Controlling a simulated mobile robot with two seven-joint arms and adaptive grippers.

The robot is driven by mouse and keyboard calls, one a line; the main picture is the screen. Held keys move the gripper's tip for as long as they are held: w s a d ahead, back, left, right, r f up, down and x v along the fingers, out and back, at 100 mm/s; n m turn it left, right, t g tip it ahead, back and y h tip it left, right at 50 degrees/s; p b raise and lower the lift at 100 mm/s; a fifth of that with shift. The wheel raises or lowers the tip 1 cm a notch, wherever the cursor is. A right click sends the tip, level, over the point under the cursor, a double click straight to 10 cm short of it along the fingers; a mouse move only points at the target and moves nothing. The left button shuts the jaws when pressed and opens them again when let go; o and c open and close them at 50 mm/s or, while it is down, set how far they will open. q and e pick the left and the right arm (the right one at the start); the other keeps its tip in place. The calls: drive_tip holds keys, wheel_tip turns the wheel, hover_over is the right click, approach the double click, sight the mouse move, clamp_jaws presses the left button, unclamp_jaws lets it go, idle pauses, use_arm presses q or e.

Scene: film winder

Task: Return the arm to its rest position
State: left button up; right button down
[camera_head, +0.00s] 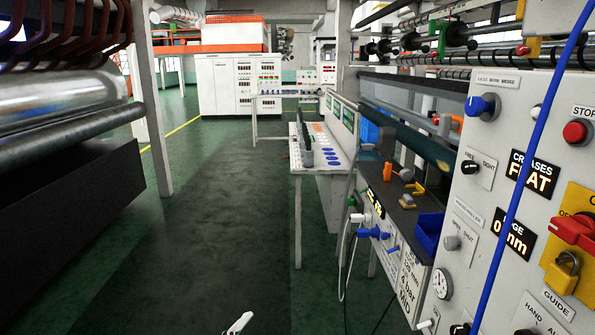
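Neither gripper shows clearly in the head view. A small white piece with dark marks (240,323) pokes in at the bottom edge. It looks like part of one of my arms, but I cannot tell which part or which arm. It touches nothing that I can see. The winder's control panel (470,215) fills the right side, with a blue knob (482,107), a black FREE/TIGHT knob (471,167) and a red stop button (575,132). Its displays read "CREASES FLAT" (530,173) and "0 mm" (513,238).
A yellow padlock (562,272) hangs by a red switch (572,228). A blue cable (515,195) crosses the panel. A blue bin (428,232) and bench (340,157) stand beyond. A large metal roller (60,100) is at left. The dark floor aisle (215,200) is clear.

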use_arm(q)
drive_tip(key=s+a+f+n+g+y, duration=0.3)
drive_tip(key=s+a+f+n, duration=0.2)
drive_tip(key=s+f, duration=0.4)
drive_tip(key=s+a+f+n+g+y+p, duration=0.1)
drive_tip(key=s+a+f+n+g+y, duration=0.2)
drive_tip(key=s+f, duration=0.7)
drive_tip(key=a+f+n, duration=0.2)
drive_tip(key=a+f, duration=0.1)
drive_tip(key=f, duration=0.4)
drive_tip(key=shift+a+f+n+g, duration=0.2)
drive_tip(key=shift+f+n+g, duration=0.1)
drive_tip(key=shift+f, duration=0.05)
